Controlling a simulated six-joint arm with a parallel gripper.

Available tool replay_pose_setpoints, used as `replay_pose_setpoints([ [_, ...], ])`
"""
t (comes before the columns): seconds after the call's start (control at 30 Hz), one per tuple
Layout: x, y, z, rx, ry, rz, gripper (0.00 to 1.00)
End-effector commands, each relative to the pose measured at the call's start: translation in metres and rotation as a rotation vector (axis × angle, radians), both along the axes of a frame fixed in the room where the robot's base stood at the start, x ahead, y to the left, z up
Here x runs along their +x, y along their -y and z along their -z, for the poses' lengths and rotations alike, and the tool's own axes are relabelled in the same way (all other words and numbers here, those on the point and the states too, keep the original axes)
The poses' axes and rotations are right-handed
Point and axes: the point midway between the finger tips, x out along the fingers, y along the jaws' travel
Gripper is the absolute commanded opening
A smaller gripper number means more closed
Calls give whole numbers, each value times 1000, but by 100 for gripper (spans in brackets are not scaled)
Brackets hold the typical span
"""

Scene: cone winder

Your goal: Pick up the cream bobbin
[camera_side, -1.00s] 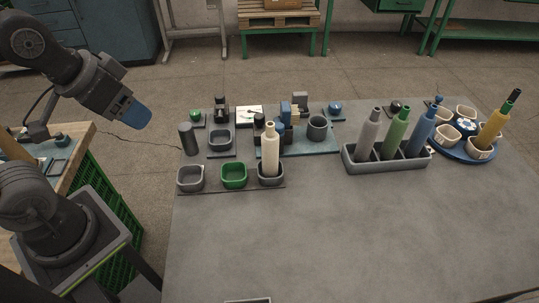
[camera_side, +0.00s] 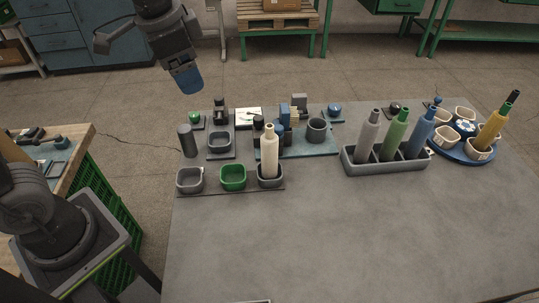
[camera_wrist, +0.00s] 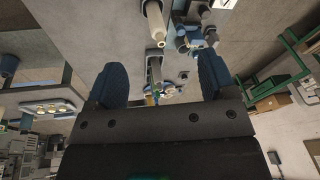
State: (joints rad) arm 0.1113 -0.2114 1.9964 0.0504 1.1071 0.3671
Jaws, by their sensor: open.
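The cream bobbin (camera_side: 269,153) stands upright in the right-hand dark cup (camera_side: 270,182) of a row on the table's left part. In the wrist view a pale bobbin, seemingly the cream one (camera_wrist: 155,22), shows at the top, beyond the fingers. My gripper (camera_side: 187,85) is above and behind the table's far left edge, well apart from the bobbin. In the wrist view its two blue fingers (camera_wrist: 162,84) are spread wide with nothing between them.
A green cup (camera_side: 233,184) and a grey cup (camera_side: 190,187) stand left of the bobbin. Small machine parts crowd behind it. A grey rack (camera_side: 388,168) holds grey, green and blue bobbins. The table's front (camera_side: 350,245) is mostly clear.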

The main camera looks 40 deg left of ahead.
Motion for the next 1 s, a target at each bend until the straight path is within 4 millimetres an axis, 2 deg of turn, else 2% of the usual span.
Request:
replay_pose_setpoints([
  [0.03, 19, 7, 3, 21, -38, 61, 77],
  [0.2, 73, 30, 19, 91, -150, 278, 77],
  [0.3, 101, 46, 36, 124, -217, 402, 77],
  [0.43, 129, 64, 59, 157, -287, 537, 77],
  [0.53, 142, 73, 73, 173, -324, 610, 77],
  [0.67, 149, 80, 83, 181, -350, 658, 77],
  [0.77, 150, 80, 92, 183, -356, 667, 77],
  [1.0, 147, 73, 136, 183, -357, 665, 77],
])
